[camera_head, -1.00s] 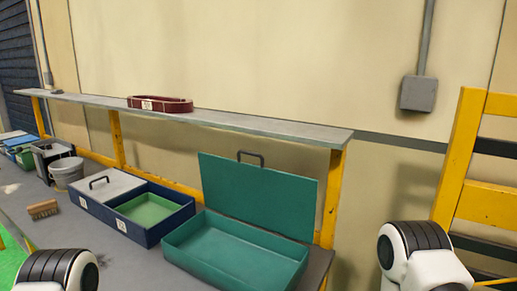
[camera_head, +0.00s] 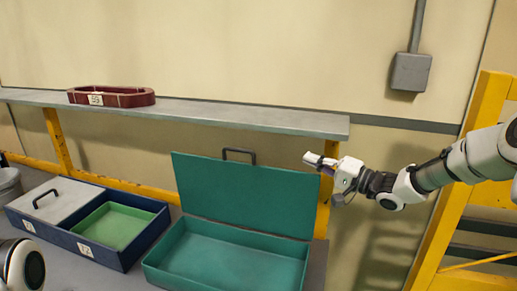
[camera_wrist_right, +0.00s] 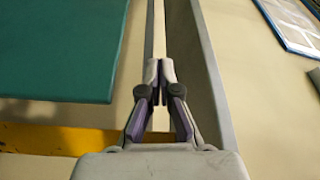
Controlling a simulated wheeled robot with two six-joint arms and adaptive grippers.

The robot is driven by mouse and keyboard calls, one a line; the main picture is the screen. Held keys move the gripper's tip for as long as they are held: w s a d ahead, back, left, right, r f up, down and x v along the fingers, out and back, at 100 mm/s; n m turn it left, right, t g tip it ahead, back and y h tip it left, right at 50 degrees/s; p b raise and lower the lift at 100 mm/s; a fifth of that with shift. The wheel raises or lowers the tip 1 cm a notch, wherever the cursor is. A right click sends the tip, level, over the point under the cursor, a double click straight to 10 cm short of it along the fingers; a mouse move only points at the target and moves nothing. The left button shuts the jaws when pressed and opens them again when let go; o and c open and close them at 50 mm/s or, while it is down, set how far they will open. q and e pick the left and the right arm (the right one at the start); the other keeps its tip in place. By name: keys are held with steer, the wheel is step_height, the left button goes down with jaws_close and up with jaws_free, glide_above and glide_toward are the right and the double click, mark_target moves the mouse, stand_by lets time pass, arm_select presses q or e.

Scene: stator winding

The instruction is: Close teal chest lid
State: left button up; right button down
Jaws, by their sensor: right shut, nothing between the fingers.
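The teal chest (camera_head: 230,256) sits on the grey bench with its open top facing up, and it looks empty. Its teal lid (camera_head: 243,196) stands upright at the back edge, with a dark handle (camera_head: 239,151) on its top edge. My right gripper (camera_head: 309,158) is shut and empty, just right of the lid's upper right corner and apart from it. In the right wrist view the shut fingertips (camera_wrist_right: 160,66) point past the lid (camera_wrist_right: 62,50), which fills the upper left. My left gripper is out of view; only a piece of my left arm shows at the lower left.
A grey shelf (camera_head: 230,115) on yellow posts runs behind the chest and bears a dark red tray (camera_head: 112,97). A navy box (camera_head: 130,251) with a green tray (camera_head: 114,227) stands close left of the chest. A wall box (camera_head: 410,72) and yellow frame (camera_head: 455,215) are at right.

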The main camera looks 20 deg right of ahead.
steer(key=r+p, duration=0.2)
steer(key=p, duration=0.2)
glide_above(260, 166)
steer(key=w+d, duration=0.3)
steer(key=s+a+p, duration=0.1)
steer(key=s+a+f+p, duration=0.1)
steer(key=shift+s+a+f, duration=0.25)
steer(key=shift+s, duration=0.05)
steer(key=shift+w+a+f, duration=0.1)
steer(key=shift+w+f, duration=0.05)
steer(key=shift+f, duration=0.05)
